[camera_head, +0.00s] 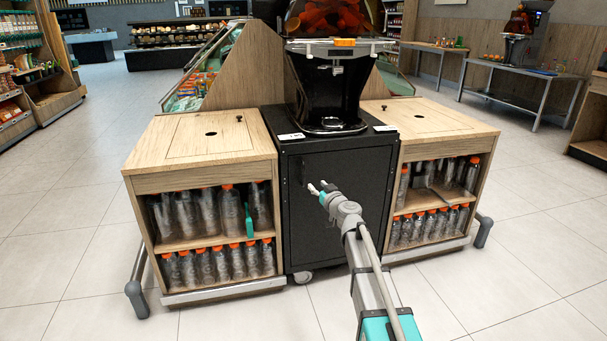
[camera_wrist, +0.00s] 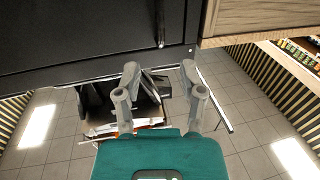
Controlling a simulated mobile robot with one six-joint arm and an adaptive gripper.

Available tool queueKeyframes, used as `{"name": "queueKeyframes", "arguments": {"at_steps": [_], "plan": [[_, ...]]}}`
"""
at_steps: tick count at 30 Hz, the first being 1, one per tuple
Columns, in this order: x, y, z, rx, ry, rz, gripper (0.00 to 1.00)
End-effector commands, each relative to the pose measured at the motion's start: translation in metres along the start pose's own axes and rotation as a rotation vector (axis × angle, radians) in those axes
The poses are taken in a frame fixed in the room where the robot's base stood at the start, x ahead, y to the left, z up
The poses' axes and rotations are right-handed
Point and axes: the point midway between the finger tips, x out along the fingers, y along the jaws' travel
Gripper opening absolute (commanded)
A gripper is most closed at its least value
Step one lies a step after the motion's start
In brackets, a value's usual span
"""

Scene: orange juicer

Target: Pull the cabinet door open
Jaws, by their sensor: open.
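The black cabinet door (camera_head: 338,222) is the front of the juicer's cabinet and looks shut. A dark vertical handle (camera_head: 303,172) is near its upper left edge. My gripper (camera_head: 317,187) is in front of the door, just right of the handle in the head view, with its fingers open and empty. In the wrist view the handle (camera_wrist: 161,24) stands out from the black panel (camera_wrist: 75,35), beyond the fingertips of my gripper (camera_wrist: 160,68). It lines up with the gap between them, and no contact shows.
Wooden cabinets with shelves of orange-capped bottles stand on the left (camera_head: 204,175) and right (camera_head: 460,128). The orange juicer (camera_head: 330,85) sits on top of the black cabinet. Grey rails run low around the side cabinets. The tiled floor (camera_head: 235,320) in front is clear.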

Motion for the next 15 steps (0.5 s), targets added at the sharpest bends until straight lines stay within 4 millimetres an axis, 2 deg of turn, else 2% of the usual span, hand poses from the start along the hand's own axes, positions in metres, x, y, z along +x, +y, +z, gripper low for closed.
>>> {"name": "queueKeyframes", "arguments": {"at_steps": [1, 15], "plan": [[0.010, 0.001, 0.000, 0.000, 0.000, -0.001, 0.52], [0.082, 0.001, 0.000, 0.000, 0.000, -0.001, 0.52]]}}
